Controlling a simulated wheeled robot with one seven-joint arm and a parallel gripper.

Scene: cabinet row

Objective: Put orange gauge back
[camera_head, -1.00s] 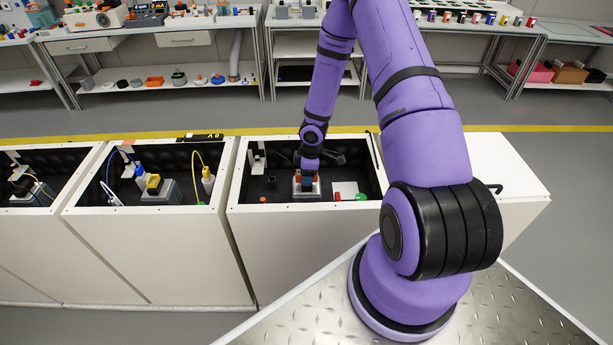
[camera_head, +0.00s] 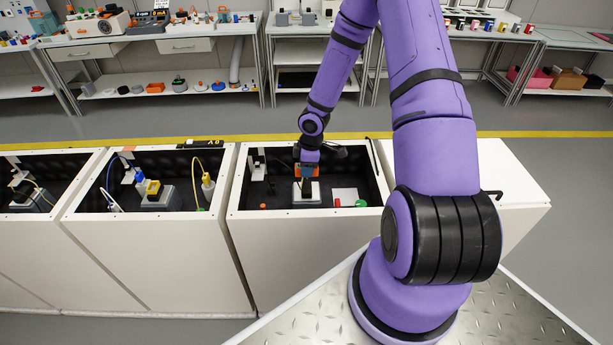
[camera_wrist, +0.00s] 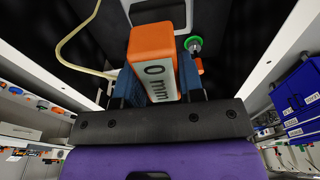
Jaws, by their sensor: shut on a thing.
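In the head view the orange gauge (camera_head: 300,171) shows just above a grey block (camera_head: 315,195) on the cabinet floor. A dark upright part shows at the block's middle. I cannot tell whether the gauge touches it.
Beside the block are a white plate (camera_head: 345,195), a green button (camera_head: 361,203) and a small orange knob (camera_head: 263,206). A white post (camera_head: 257,165) stands at the back left. Cabinet walls close in around my gripper. Other cabinets stand to the left.

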